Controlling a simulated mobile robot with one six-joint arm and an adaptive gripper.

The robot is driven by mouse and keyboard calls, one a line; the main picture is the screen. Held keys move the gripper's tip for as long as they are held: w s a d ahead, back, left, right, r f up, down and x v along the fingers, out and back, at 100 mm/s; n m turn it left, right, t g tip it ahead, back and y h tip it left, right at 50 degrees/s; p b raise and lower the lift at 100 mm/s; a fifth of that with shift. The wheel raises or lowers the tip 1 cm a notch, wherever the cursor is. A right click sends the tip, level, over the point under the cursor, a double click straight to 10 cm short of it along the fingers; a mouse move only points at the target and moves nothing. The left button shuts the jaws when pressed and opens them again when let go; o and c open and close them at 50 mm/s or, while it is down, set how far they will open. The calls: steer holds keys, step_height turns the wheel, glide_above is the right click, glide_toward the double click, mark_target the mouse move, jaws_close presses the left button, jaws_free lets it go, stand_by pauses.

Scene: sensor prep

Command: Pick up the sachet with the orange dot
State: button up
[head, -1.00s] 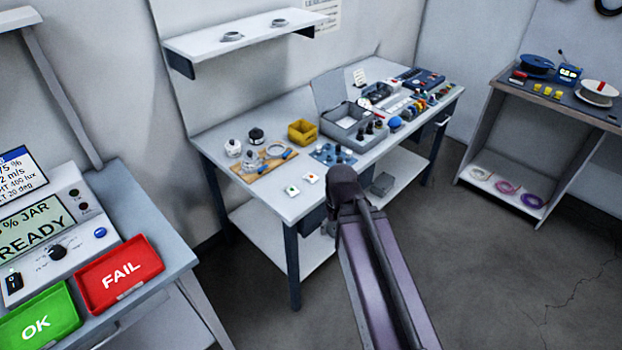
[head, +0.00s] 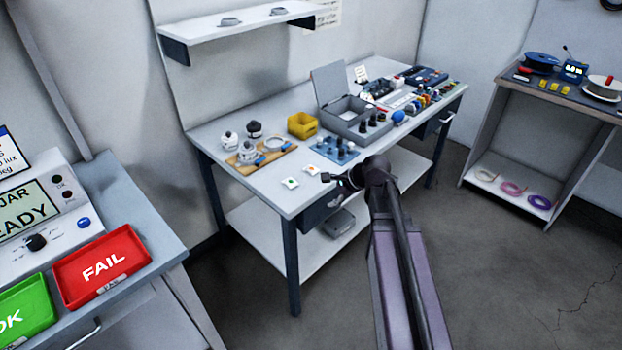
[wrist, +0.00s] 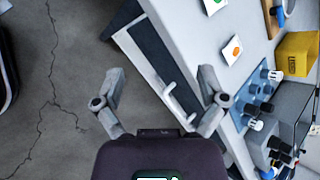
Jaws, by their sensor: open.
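The sachet with the orange dot (head: 312,170) is a small white square lying flat near the front edge of the white workbench (head: 262,187). It also shows in the wrist view (wrist: 233,49), at upper right, beyond the right finger. A similar sachet with a green dot (head: 290,183) lies just left of it; in the wrist view it is cut by the top edge (wrist: 213,5). My gripper (wrist: 160,88) is open and empty, its fingers wide apart over the floor and bench-drawer side. In the head view my gripper (head: 333,178) is at the bench's front edge, right of the sachets.
A yellow bin (head: 302,125), a wooden board with jars (head: 262,155) and a grey open case (head: 355,118) stand farther back. A drawer handle (wrist: 170,88) protrudes at the bench front.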

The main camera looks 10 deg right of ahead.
steer(key=w+d+m+t+y+b, duration=0.2)
steer(key=w+d+m+t+b, duration=0.3)
steer(key=m, duration=0.7)
steer(key=w+d, duration=0.2)
steer(key=w, duration=0.1)
steer(key=shift+w+r, duration=0.25)
steer(key=b, duration=0.3)
glide_toward(312, 169)
steer(key=w, duration=0.1)
steer(key=w+a+f, duration=0.1)
steer(key=w, duration=0.1)
steer(key=shift+a+f, duration=0.15)
steer(key=shift+f, duration=0.05)
steer(key=shift+w+a+b, duration=0.2)
steer(key=shift+a+b, duration=0.05)
steer(key=shift+b, duration=0.05)
steer(key=shift+b+x, duration=1.1)
steer(key=shift+x, duration=1.55)
steer(key=shift+s+a+f, duration=0.1)
steer(key=shift+s+a, duration=0.1)
